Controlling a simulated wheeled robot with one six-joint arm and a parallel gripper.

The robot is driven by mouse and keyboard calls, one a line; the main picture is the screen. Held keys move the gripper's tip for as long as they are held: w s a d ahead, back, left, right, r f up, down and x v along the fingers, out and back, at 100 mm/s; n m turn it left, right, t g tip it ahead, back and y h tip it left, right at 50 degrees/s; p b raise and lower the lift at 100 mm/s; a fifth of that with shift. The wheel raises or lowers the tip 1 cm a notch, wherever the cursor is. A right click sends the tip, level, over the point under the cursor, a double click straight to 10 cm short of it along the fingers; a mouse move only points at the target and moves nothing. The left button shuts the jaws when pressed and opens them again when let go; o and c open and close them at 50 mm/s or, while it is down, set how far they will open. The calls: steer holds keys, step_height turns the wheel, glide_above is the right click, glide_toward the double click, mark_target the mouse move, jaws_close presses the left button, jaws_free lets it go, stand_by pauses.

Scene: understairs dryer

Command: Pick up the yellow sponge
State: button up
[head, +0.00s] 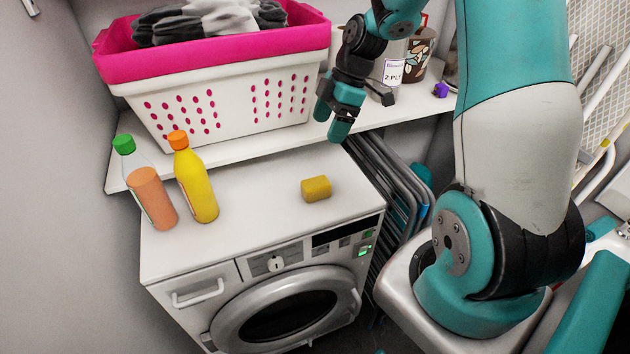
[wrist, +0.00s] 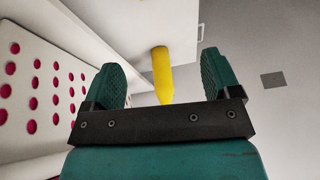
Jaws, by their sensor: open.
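The yellow sponge (head: 316,188) is a small mustard-yellow block lying on the white top of the dryer (head: 250,205), right of the bottles, near the front edge. My gripper (head: 331,118) is open and empty, beside the basket's right end, above and behind the sponge in the head view. In the wrist view, my gripper (wrist: 163,85) shows its two teal fingers spread wide apart. A long yellow shape (wrist: 163,78) shows beyond them; it looks more like the yellow bottle than the sponge. I cannot make out the sponge for certain there.
A yellow bottle with an orange cap (head: 197,185) and an orange-filled bottle with a green cap (head: 150,190) stand at the dryer's left. A white and pink basket (head: 225,100) is on the shelf (head: 285,138) behind. Folded chairs (head: 395,185) stand to the right.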

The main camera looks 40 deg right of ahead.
steer(key=d+f, duration=0.2)
steer(key=d, duration=0.2)
steer(key=p, duration=0.3)
glide_above(317, 182)
steer(key=d, duration=0.2)
steer(key=shift+n, duration=0.4)
steer(key=f, duration=1)
steer(key=shift+s+a, duration=0.15)
steer(key=shift+s, duration=0.05)
steer(key=shift+p+x, duration=1.4)
steer(key=shift+x, duration=1.8)
steer(key=c, duration=1.1)
step_height(317, 182, up, 20)
steer(key=b, duration=0.4)
steer(key=shift+f, duration=0.1)
